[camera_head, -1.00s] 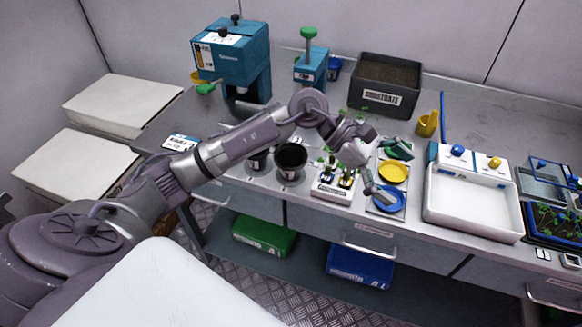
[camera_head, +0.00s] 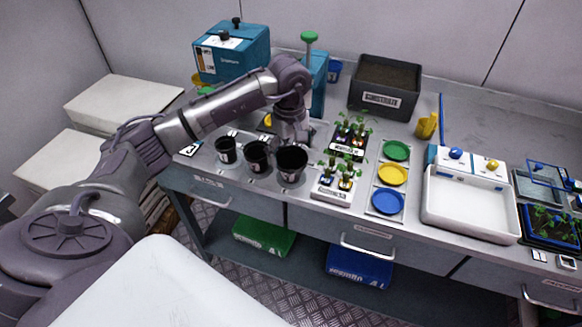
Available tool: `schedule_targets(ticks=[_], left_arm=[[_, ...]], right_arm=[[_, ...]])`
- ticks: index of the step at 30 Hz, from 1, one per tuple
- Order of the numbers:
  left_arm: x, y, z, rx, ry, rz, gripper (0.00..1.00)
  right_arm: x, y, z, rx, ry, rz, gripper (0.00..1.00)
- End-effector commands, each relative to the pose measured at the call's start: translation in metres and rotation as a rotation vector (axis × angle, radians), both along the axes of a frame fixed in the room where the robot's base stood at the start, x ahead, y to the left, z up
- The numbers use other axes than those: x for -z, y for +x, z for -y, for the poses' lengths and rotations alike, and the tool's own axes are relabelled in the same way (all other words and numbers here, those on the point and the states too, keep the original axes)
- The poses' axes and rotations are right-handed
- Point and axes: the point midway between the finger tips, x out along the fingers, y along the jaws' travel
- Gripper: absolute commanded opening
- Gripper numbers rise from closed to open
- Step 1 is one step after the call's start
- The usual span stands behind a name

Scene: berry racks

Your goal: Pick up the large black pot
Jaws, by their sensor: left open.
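Three black pots stand in a row at the front of the bench. The large black pot (camera_head: 291,168) is the right one and looks widest. The middle black pot (camera_head: 257,158) and the left black pot (camera_head: 227,151) look smaller. My left gripper (camera_head: 292,138) points down just behind the large pot's far rim. It is open and holds nothing. I cannot tell whether it touches the rim. My right gripper is not in view.
Seedling trays (camera_head: 332,192) stand right of the large pot. Beyond them are green, yellow and blue dishes (camera_head: 388,202) and a white basin (camera_head: 466,207). A teal machine (camera_head: 232,58) and a dark soil bin (camera_head: 384,88) stand at the back.

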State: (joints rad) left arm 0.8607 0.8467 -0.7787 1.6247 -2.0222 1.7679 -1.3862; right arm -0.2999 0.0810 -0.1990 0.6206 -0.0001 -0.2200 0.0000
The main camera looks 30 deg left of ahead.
Motion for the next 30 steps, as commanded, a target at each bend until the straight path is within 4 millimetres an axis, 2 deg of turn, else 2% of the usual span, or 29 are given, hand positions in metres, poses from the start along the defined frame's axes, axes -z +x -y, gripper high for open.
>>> schedule_targets(ticks=[5,10,15,22,23,30], left_arm=[[0.011,0.000,0.000,-0.001,-0.001,-0.003,1.00],[0.035,0.001,0.000,-0.001,-0.002,-0.004,1.00],[0.055,0.002,0.000,-0.001,-0.002,0.000,1.00],[0.058,0.003,-0.001,0.000,-0.002,0.002,1.00],[0.058,0.003,-0.001,0.000,-0.002,0.002,0.98],[0.058,0.003,-0.001,0.000,-0.002,0.002,0.58]], right_arm=[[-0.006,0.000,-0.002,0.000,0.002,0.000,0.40],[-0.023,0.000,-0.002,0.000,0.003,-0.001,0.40],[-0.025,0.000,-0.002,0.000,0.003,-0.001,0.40],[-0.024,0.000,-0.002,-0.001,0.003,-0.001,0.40],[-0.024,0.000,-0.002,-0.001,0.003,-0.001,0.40],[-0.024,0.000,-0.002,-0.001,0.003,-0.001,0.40]])
